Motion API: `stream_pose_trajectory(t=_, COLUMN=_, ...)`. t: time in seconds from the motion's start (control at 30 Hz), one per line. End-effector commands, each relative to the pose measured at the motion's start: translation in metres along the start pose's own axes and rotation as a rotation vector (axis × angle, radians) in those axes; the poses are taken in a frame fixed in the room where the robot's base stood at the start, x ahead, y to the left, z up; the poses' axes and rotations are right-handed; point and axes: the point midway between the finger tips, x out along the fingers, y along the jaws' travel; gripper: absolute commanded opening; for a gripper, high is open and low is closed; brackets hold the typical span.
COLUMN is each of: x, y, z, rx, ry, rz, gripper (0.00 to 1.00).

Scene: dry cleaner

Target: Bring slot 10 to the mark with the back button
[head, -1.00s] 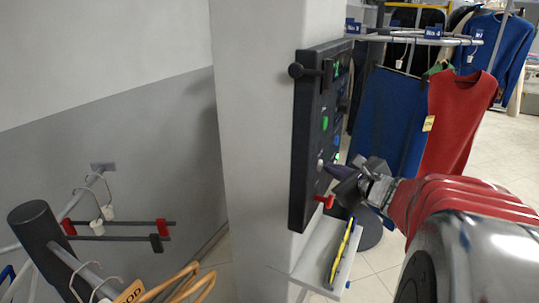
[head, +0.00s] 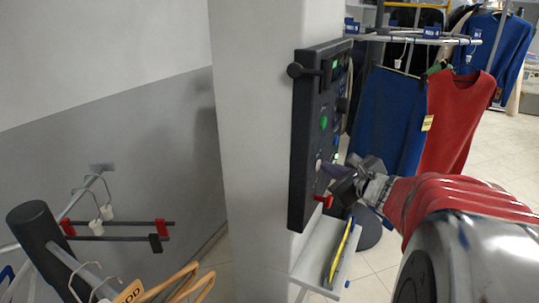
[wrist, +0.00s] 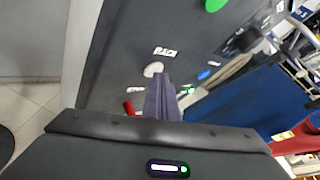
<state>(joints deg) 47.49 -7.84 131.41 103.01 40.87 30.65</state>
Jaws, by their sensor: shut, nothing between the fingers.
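The dark control panel (head: 304,150) is mounted on the pillar. Its white button, labelled BACK (wrist: 153,69), is low on the panel; in the head view the white button (head: 319,165) is at the tip of my gripper (head: 328,167). My gripper is shut and empty, its dark fingers (wrist: 163,97) pointing at the panel just beside the white button. I cannot tell whether they touch it. The rail (head: 405,40) behind carries blue slot tags (head: 433,32) too small to read surely; I cannot pick out slot 10 or the mark.
A red garment (head: 460,115) and blue garments (head: 388,115) hang behind my arm. A shelf (head: 318,255) with a yellow-edged item is below the panel.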

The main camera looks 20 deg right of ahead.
Motion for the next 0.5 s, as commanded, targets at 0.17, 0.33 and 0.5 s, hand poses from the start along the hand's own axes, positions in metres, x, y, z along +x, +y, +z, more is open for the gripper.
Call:
stream_pose_trajectory(t=0.17, x=-0.0005, y=-0.0003, z=0.0000, rx=0.000, ry=-0.001, rz=0.001, gripper=0.00)
stream_pose_trajectory(t=0.33, x=-0.0046, y=-0.0034, z=-0.0029, rx=0.000, ry=-0.001, rz=0.000, gripper=0.00)
stream_pose_trajectory(t=0.5, x=-0.0096, y=-0.0070, z=-0.0066, rx=0.000, ry=0.000, rz=-0.001, gripper=0.00)
